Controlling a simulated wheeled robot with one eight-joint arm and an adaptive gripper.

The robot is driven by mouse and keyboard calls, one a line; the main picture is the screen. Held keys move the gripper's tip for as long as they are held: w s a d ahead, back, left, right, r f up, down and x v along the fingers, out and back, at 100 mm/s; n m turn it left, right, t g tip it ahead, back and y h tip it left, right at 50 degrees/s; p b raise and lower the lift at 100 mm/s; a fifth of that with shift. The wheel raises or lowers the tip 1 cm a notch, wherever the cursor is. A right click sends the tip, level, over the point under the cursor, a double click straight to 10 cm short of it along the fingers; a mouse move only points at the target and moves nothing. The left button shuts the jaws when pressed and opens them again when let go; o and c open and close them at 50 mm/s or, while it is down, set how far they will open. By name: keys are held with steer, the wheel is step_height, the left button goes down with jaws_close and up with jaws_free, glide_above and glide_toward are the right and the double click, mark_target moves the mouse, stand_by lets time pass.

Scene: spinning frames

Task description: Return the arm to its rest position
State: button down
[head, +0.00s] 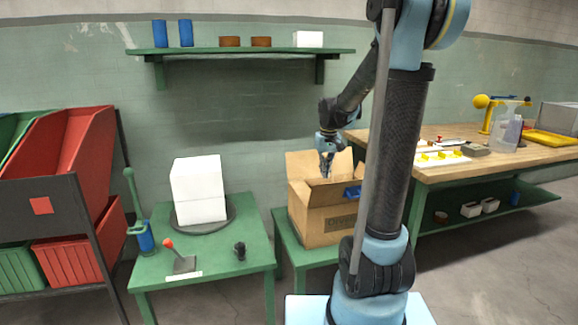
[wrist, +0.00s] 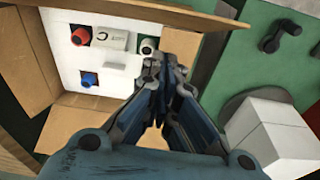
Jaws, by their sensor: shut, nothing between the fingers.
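My gripper (head: 326,160) is at the open cardboard box (head: 318,228) in the head view, low over its opening among the raised flaps. In the wrist view my gripper (wrist: 158,95) points down with its fingers together and nothing between them. Beneath and to the left of the fingers, the box holds a white panel (wrist: 105,58) with a red round part (wrist: 80,36), a blue round part (wrist: 88,79) and a pale round part (wrist: 148,46) on it. My arm stands in the right half of the head view and hides part of the box.
A green table (head: 150,268) left of the box bears white blocks (head: 198,190) on a dark disc and a red-knobbed lever (head: 182,260). A wooden workbench (head: 440,180) stands right. A green shelf (head: 240,53) hangs on the wall. Red bins (head: 72,140) stand far left.

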steer(key=s+d+r+m+t, duration=0.1)
steer(key=s+d+r+t, duration=0.15)
steer(key=s, duration=0.55)
steer(key=s+d+r+m+t, duration=0.1)
steer(key=s+d+t, duration=0.2)
steer(key=s, duration=0.5)
steer(key=s+f+g, duration=0.5)
steer(key=s+f, duration=0.6)
steer(key=s, duration=0.3)
steer(key=shift+s+a+f, duration=0.15)
steer(key=shift+s+f, duration=0.05)
steer(key=shift+s, duration=0.2)
steer(key=shift+w, duration=0.1)
